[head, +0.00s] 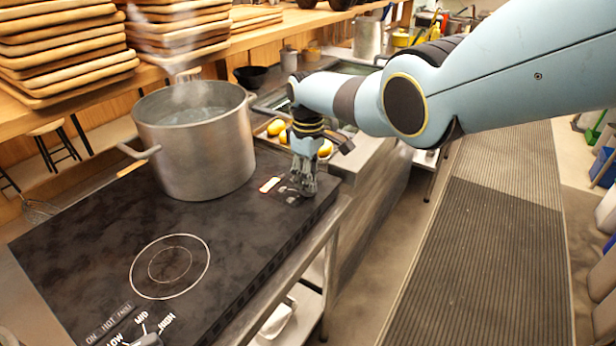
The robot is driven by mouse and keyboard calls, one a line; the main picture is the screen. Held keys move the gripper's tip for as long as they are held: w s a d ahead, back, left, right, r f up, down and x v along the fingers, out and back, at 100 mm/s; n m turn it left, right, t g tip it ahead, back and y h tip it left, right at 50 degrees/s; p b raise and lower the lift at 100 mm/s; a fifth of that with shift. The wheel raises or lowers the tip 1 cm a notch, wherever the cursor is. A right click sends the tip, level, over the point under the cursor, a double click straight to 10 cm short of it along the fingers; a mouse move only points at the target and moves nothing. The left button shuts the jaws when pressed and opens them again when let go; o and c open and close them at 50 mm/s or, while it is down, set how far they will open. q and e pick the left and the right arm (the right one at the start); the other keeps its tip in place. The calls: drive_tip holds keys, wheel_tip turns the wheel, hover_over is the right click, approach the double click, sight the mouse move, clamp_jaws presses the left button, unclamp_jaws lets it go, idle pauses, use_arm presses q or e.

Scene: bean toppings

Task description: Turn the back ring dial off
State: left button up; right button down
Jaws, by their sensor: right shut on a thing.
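My right gripper (302,186) points down at the back right corner of the black stovetop (90,240). It is shut on the back ring dial (292,198), which its fingers mostly hide, so the dial's setting cannot be read. A small lit red and white indicator (270,184) shows just left of the gripper. A large steel pot (200,150) of steaming liquid stands on the back of the stove and covers the back ring. The front ring (170,266) is bare. My left gripper is not in view.
The front dial (148,340) sits at the bottom edge with its LOW, MID, HIGH marks. Stacked wooden trays (65,45) fill the shelf behind. Yellow-orange items (277,127) lie behind the gripper. A striped floor mat (470,240) lies clear at right.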

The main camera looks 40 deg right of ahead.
drive_tip(key=n, duration=0.6)
drive_tip(key=shift+n, duration=0.3)
drive_tip(key=n, duration=0.6)
drive_tip(key=shift+n, duration=0.4)
drive_tip(key=c, duration=1.3)
unclamp_jaws()
wheel_tip(320, 180, up, 12)
